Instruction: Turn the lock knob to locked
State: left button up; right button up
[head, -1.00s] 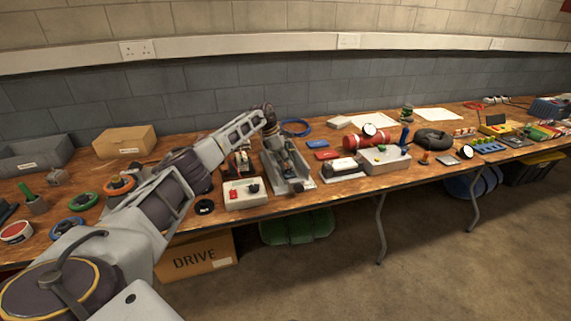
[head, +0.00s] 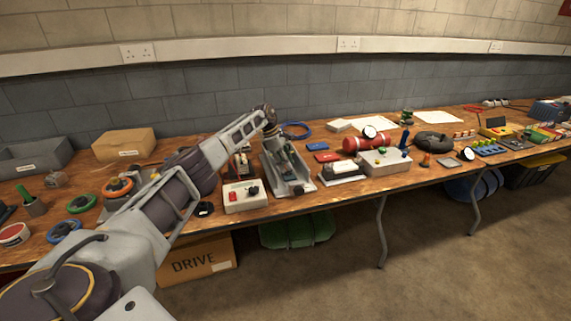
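My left arm reaches in from the lower left, and its wrist bends down over a grey metal channel-shaped holder (head: 297,187) on the bench. My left gripper (head: 290,168) points down into or just above this holder. It is small and dark, and I cannot tell whether its fingers are open or what they touch. No lock knob can be made out clearly at the holder; the gripper may cover it. A white control box (head: 239,207) with a red switch (head: 233,196) and a small black knob (head: 253,190) sits left of the holder. My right gripper is not in view.
A white-topped block (head: 344,170) and a grey box (head: 384,166) with coloured knobs stand right of the holder. A red cylinder (head: 362,145) lies behind them. A black round piece (head: 204,209) lies near the front edge. The wooden bench is crowded; a brick wall rises behind it.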

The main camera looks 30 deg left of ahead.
pick_arm(q)
jog(key=shift+o, duration=1.3)
jog(key=v, duration=1.2)
jog(key=shift+d, duration=0.1)
